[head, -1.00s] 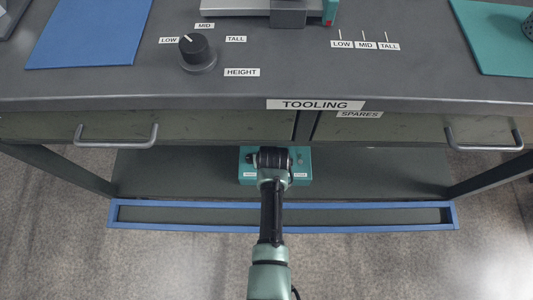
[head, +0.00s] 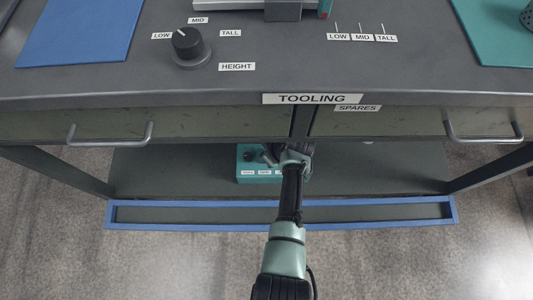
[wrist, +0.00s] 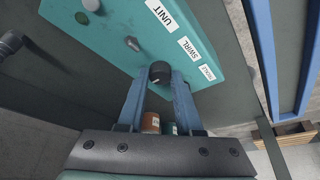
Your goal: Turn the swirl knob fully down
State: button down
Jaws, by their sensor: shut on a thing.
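The teal unit box (head: 262,174) is on the lower shelf under the bench; it also shows in the wrist view (wrist: 112,48). In the wrist view a round black knob (wrist: 160,72) with a light mark on its edge lines up with the SWIRL label (wrist: 189,49). My gripper (wrist: 161,76) is shut on this knob, one blue-grey finger on each side. In the head view my gripper (head: 290,152) is at the right part of the box, and its fingertips and the held knob are hidden.
The bench front with its drawers (head: 210,128) overhangs the box. A blue rail (head: 370,227) edges the shelf. A grey lever (wrist: 132,43) is beside the knob. An orange-brown thing (wrist: 150,122) shows between my fingers. The HEIGHT knob (head: 188,45) is on the benchtop.

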dwell(0.4)
jog(key=c, duration=0.6)
grip_release()
jog(key=p+v, duration=0.3)
jog(key=v, duration=0.2)
jog(key=shift+w+r, duration=0.1)
jog(key=shift+r, duration=0.05)
jog(key=s+d+p, duration=0.2)
jog(key=s+d, duration=0.6)
jog(key=shift+s+d, duration=0.3)
